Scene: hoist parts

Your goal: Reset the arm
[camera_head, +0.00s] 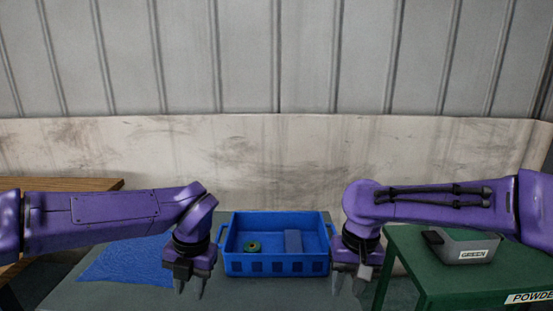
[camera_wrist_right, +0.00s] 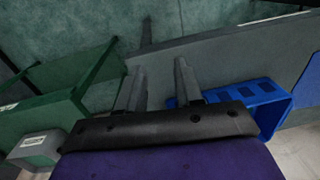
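My left gripper (camera_head: 190,289) hangs over the grey table to the left of the blue crate, fingers down, apart and empty. My right gripper (camera_head: 347,287) hangs at the right of the crate, between it and the green table. In the right wrist view, the fingers of the right gripper (camera_wrist_right: 158,80) are apart with nothing between them. Both purple arms come in from the sides, roughly level, with the grippers bent downward.
The blue crate (camera_head: 275,268) holds a small green ring-shaped part (camera_head: 252,247) and a blue block (camera_head: 293,241). A blue mat (camera_head: 125,263) lies on the grey table (camera_head: 95,293). A grey box labelled GREEN (camera_head: 470,249) stands on the green table (camera_head: 415,262). A wooden surface (camera_head: 75,184) is at the left.

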